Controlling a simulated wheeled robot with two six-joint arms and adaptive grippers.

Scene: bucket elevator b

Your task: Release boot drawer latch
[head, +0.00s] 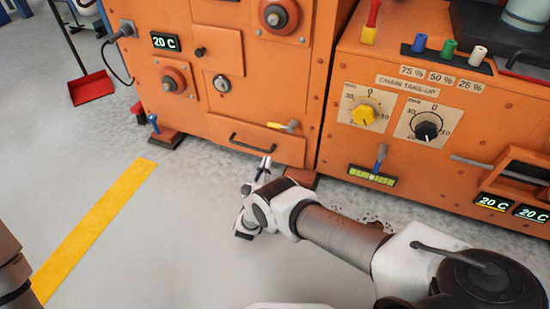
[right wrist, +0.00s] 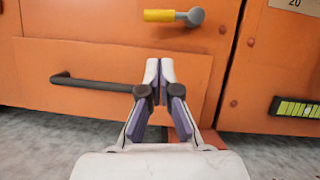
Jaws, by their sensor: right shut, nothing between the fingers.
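The boot drawer (head: 240,138) is an orange panel low on the left orange cabinet, with a dark bar handle (head: 250,143). The latch (head: 282,127) has a yellow grip and a grey pivot at the drawer's upper right; the yellow grip lies level, pointing left. It also shows in the right wrist view (right wrist: 173,16), above my gripper. My right gripper (head: 266,163) is in front of the drawer, below the latch and apart from it. In the right wrist view its fingers (right wrist: 160,66) are shut with nothing between them. My left gripper is out of view.
A right-hand orange cabinet (head: 440,150) carries a yellow dial (head: 364,113), a black dial (head: 427,128) and a green level gauge (head: 372,175). A blue-topped lever (head: 153,122) stands at the left cabinet's foot. A yellow floor stripe (head: 95,225) runs along clear grey floor.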

